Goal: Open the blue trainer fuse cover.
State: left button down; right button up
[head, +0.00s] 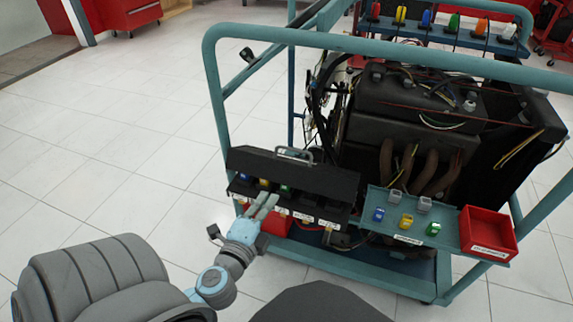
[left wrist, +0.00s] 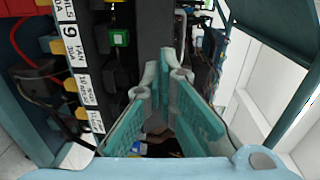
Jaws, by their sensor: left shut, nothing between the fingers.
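The blue trainer is a teal-framed cart (head: 215,100) carrying a dark engine (head: 415,105). On its near left side is a black fuse box. Its black cover (head: 325,178) stands raised behind the fuse row, with a grey handle (head: 295,154) at its top edge. Blue, yellow and green fuses show in front of the cover; the green fuse (left wrist: 119,38) also shows in the left wrist view. My left gripper (head: 268,203) is shut and empty, in front of the fuse row and below the cover. It covers part of the row. My right gripper is not in view.
A teal shelf (head: 408,238) right of the fuse box holds small coloured and grey fuses or relays. A red tray (head: 488,233) sits at its right end. Cart rails (head: 390,45) cross above the engine. Tiled floor (head: 110,150) to the left is clear.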

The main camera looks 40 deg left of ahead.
aim_at(288, 163)
pick_arm(q)
jog(key=shift+t, duration=0.5)
jog(key=r+x, duration=0.1)
jog(key=x, duration=0.3)
jog(key=r+x, duration=0.1)
jog(key=x, duration=0.3)
jog(key=r+x, duration=0.1)
jog(key=x, duration=0.4)
jog(key=shift+w+d, duration=0.1)
jog(key=shift+w+r, duration=0.1)
jog(key=shift+w, duration=0.25)
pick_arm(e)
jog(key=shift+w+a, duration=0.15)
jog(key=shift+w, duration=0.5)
